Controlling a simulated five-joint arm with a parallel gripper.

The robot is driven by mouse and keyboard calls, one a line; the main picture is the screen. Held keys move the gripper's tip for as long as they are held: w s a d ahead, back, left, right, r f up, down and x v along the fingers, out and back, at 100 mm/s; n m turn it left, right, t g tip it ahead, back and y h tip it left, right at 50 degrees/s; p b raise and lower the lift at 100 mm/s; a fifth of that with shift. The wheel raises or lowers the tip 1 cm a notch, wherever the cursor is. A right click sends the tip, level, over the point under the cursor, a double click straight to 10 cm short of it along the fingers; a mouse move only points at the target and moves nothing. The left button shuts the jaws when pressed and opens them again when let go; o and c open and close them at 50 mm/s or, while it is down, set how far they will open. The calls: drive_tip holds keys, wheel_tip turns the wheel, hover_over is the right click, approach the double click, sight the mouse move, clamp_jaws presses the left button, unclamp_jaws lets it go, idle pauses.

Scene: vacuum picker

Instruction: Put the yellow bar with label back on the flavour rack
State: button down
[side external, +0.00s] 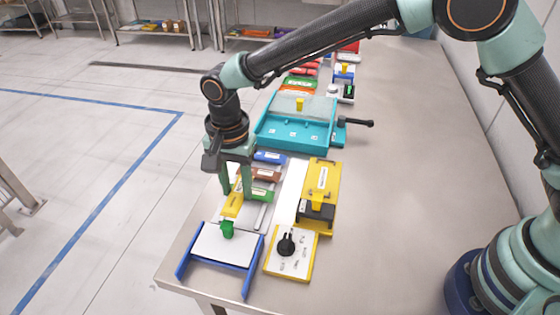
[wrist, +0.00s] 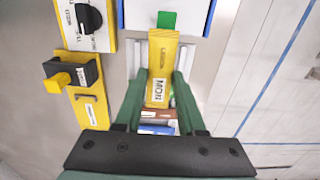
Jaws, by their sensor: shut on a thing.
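The yellow bar (wrist: 160,75) carries a white label with dark letters. My gripper (wrist: 158,88) is shut on it, one green finger on each side. In the side view my gripper (side external: 236,190) points down at the near end of the flavour rack (side external: 262,217), with the yellow bar (side external: 231,206) low between its fingers. I cannot tell whether the bar touches the rack. A green bar (side external: 263,194), a brown bar (side external: 267,174) and a blue bar (side external: 270,157) lie in a row behind it. The bar and fingers partly hide the rack.
A blue-sided stand with a white top (side external: 226,247) and green tab is in front of the rack. A yellow dial panel (side external: 292,256) and a yellow box with a black part (side external: 321,183) stand to the right. A teal tray (side external: 293,130) is behind. The table's right side is clear.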

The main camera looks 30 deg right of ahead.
sight(238, 192)
drive_tip(key=shift+f, duration=1.6)
drive_tip(key=shift+f, duration=0.6)
drive_tip(key=c, duration=0.5)
unclamp_jaws()
